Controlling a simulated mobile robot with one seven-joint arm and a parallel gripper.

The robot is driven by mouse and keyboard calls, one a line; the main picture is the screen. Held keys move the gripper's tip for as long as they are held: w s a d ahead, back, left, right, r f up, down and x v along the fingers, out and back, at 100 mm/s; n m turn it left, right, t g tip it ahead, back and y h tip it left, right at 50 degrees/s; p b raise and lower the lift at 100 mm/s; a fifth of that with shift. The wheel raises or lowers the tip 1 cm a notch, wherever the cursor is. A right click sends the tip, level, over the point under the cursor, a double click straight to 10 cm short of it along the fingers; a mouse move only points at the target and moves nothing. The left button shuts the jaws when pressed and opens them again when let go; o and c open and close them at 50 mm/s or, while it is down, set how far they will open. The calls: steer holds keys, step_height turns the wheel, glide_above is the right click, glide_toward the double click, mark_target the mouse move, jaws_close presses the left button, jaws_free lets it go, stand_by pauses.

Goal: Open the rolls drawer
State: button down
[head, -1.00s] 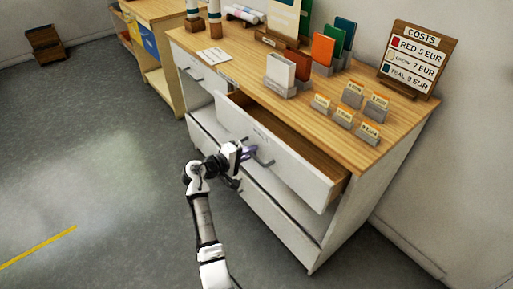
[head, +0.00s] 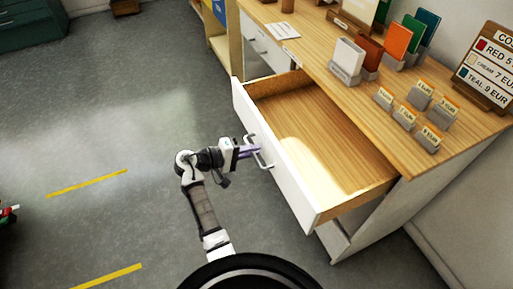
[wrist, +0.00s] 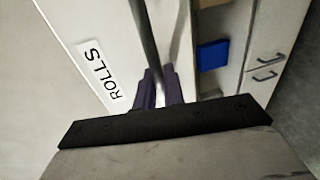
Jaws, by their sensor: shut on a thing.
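The rolls drawer (head: 283,171) is a white-fronted drawer with a wooden inside, pulled well out of the cabinet. The part of its inside that shows is empty. Its label "ROLLS" (wrist: 102,75) shows in the wrist view, left of the handle (wrist: 147,38). The metal bar handle also shows in the head view (head: 266,163). My gripper (head: 256,151) has its purple fingers shut on the handle, in front of the drawer. In the wrist view my gripper (wrist: 158,90) has one finger on each side of the bar.
The wooden cabinet top (head: 380,130) carries colour sample cards, small tagged blocks (head: 405,117) and a COSTS sign (head: 485,72). A second drawer (head: 266,47) is beside it.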

steer(key=c, duration=1.6)
jaws_free()
steer(key=shift+c, duration=0.2)
steer(key=shift+a, duration=0.1)
steer(key=b+v, duration=0.3)
steer(key=v, duration=1)
steer(key=shift+a, duration=0.3)
steer(key=shift+r, duration=0.1)
